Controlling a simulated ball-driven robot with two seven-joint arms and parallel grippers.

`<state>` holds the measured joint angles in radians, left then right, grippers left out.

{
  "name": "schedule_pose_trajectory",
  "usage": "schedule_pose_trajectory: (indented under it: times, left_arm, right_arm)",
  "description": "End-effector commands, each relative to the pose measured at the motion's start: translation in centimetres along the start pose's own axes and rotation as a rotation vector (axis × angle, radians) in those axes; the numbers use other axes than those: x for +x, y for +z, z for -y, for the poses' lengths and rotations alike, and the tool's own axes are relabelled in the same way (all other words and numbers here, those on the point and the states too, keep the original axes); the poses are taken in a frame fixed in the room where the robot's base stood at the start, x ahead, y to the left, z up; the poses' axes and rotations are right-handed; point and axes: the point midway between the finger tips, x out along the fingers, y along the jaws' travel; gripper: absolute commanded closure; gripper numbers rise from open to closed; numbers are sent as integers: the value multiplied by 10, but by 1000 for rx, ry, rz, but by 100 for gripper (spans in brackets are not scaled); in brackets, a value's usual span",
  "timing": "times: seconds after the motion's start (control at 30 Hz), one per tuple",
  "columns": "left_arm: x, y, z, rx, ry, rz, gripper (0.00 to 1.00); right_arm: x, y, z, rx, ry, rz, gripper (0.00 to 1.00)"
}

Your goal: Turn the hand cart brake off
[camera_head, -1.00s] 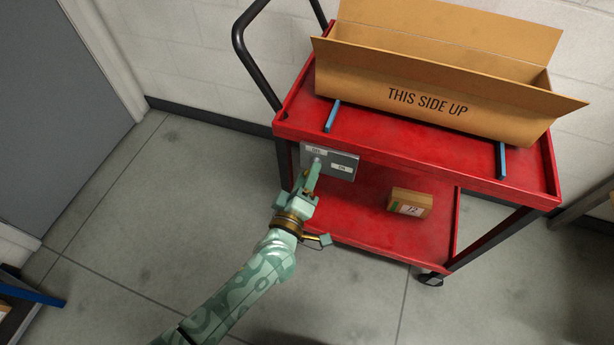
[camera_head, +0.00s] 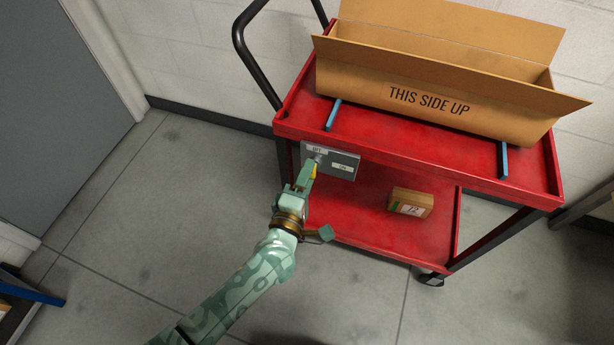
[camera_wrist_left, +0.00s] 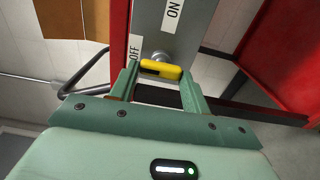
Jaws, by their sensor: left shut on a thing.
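The red hand cart (camera_head: 400,160) stands against the wall. A grey brake panel (camera_head: 345,172) with OFF and ON labels hangs on its near side, under the top shelf's left end; the panel also shows in the left wrist view (camera_wrist_left: 190,40). A yellow brake handle (camera_wrist_left: 161,70) on a round metal pivot sits close to the OFF label (camera_wrist_left: 135,47). Its yellow also shows in the head view (camera_head: 314,172). My left gripper (camera_wrist_left: 160,75) is shut on the handle, one finger at each end of it. My right gripper is out of view.
An open cardboard box (camera_head: 430,95) marked THIS SIDE UP lies on the top shelf between blue strips (camera_head: 503,160). A small box (camera_head: 411,203) sits on the lower shelf. A black push handle (camera_head: 240,45) rises at the left. Floor (camera_head: 180,200) left of the cart is clear.

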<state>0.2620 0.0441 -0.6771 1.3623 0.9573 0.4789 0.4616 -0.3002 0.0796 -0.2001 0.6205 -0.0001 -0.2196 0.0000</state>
Motion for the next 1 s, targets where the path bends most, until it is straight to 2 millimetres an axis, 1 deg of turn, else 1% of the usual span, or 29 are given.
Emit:
schedule_pose_trajectory:
  times: [0.3,0.33,0.37,0.4,0.67,0.77,0.87,0.97,1.0]
  left_arm:
    - [-1,-1,2,-6,-4,-2,76]
    - [-1,-1,2,-6,-4,-2,44]
    - [-1,-1,2,-6,-3,-2,36]
    - [-1,0,2,-6,-3,-2,31]
    - [-1,0,1,-4,-2,-1,31]
    - [-7,0,0,-3,-2,-1,31]
    - [-23,0,-1,-1,-3,0,31]
    - [-48,0,-2,0,-3,1,31]
    - [-59,0,-3,-2,-2,1,31]
  right_arm:
    - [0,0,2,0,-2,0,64]
    - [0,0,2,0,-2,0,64]
    - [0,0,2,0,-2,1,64]
    - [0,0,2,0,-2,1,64]
    - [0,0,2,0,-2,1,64]
    - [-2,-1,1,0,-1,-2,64]
    - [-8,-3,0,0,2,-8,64]
    - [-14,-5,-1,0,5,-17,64]
    - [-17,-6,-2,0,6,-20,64]
